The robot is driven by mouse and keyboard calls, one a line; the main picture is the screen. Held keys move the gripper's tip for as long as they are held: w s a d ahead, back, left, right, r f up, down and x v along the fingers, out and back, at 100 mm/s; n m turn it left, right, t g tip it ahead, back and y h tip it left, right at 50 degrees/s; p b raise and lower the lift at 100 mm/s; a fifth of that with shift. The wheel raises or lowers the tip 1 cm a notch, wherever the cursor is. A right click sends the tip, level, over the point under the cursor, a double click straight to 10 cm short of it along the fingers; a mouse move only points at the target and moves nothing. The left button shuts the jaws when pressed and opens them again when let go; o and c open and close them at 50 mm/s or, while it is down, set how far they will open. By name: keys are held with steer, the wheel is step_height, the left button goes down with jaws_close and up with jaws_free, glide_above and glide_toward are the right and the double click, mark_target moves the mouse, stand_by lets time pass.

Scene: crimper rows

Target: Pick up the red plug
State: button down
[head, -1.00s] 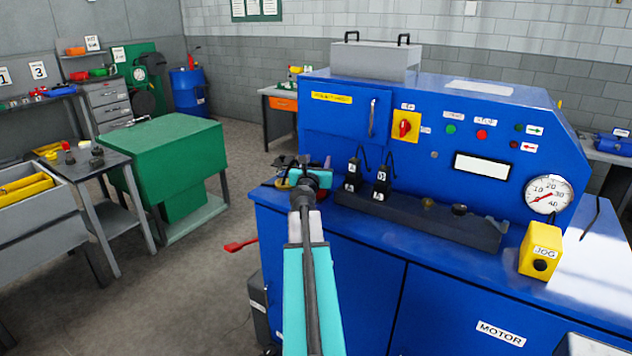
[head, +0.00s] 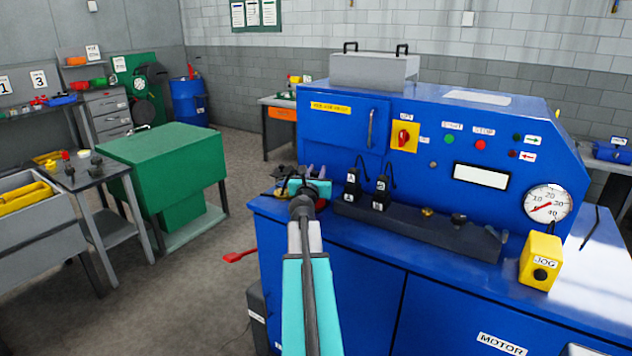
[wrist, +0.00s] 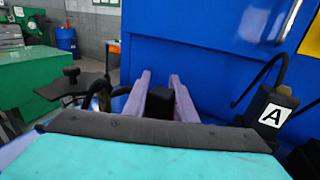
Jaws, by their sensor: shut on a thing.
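My gripper (head: 311,171) is over the left end of the blue machine's bench in the head view. In the wrist view its two purple fingers (wrist: 158,82) stand either side of a black block (wrist: 158,105). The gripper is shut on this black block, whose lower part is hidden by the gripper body. A small red-topped piece (head: 66,157) stands on the grey side table at left, far from my gripper. It is too small to tell whether it is the red plug.
Black plugs marked A (head: 352,187) and B (head: 382,192) stand on the dark bench rail (head: 415,225). A yellow JOG box (head: 540,262) is at right.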

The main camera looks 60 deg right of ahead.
steer(key=shift+r, duration=0.15)
steer(key=s+a+r+b, duration=0.4)
steer(key=s+a+b, duration=0.5)
steer(key=b, duration=0.8)
steer(key=a, duration=0.3)
steer(key=shift+s+a+r+b, duration=0.35)
steer(key=shift+s, duration=0.05)
stand_by(0.9)
